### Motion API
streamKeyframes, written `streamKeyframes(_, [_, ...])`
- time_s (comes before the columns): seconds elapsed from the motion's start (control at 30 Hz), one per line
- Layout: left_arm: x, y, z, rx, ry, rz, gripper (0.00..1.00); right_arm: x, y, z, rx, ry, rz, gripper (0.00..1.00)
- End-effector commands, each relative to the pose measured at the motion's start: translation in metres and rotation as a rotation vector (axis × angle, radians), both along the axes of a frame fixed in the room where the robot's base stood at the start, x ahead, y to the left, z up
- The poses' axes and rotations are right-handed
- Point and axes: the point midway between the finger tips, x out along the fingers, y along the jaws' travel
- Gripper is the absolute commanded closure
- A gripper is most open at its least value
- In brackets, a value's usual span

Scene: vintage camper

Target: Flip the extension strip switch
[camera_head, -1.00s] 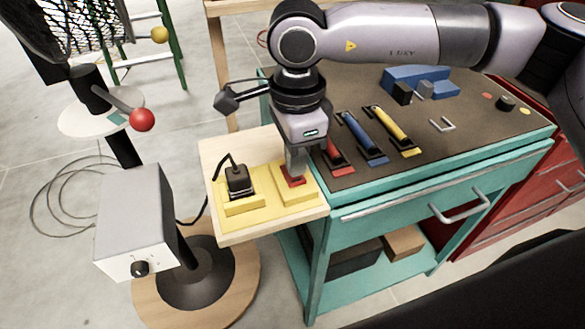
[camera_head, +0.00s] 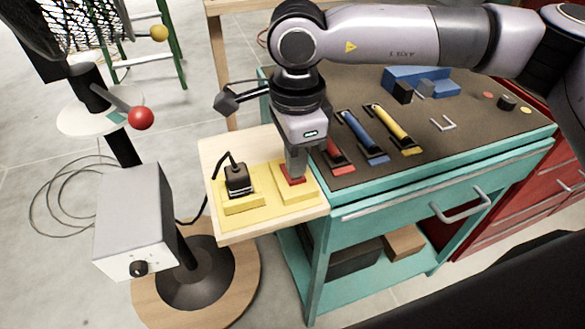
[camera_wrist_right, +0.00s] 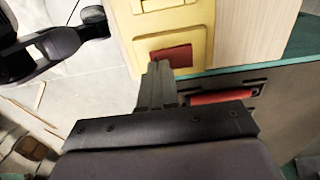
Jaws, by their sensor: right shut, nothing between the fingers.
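The yellow extension strip (camera_head: 240,207) lies on a pale wooden board at the left end of the teal workbench. A black plug (camera_head: 238,180) sits in its left part. The red switch (camera_head: 292,181) is in its right part. My right gripper (camera_head: 294,177) points down with its fingers shut and empty, its tips at the switch and hiding part of it. In the right wrist view the fingertips (camera_wrist_right: 158,66) overlap the near edge of the red switch (camera_wrist_right: 172,55). I cannot tell whether they touch it. My left gripper is not in view.
Red, blue and yellow handled tools (camera_head: 392,128) lie on the bench top beside my right gripper. A grey box with a black knob (camera_head: 135,222) stands on a post at the left. A blue block (camera_head: 420,80) is at the back.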

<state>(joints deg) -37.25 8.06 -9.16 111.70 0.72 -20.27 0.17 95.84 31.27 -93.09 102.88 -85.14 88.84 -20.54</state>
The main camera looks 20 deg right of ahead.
Motion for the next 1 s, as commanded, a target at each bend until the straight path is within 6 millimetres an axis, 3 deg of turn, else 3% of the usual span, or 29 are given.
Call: streamKeyframes(1.0, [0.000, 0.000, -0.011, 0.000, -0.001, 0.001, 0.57, 0.000, 0.000, -0.012, 0.000, 0.000, 0.000, 1.00])
